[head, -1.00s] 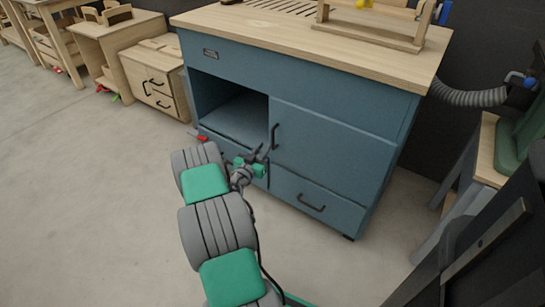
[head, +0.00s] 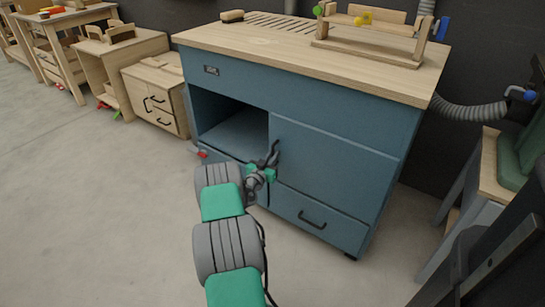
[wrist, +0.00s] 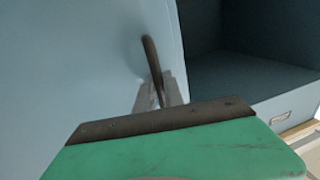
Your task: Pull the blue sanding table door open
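The blue sanding table (head: 300,100) stands in front of me. Its blue door (head: 325,160), right of an open compartment, looks closed. The dark vertical door handle (head: 276,148) is at the door's left edge. It also shows in the wrist view (wrist: 151,56), upright and slightly tilted. My gripper (head: 270,160) is at the lower part of the handle. In the wrist view my gripper's grey fingers (wrist: 160,92) look open, one on each side of the handle's lower end. Whether they touch it is unclear. The gripper's green body hides what is below.
The open compartment (head: 235,130) is left of the door. A drawer with a dark handle (head: 312,219) is below the door. A grey hose (head: 470,112) and a green-topped wooden stand (head: 492,165) are at the right. The floor at the left is free.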

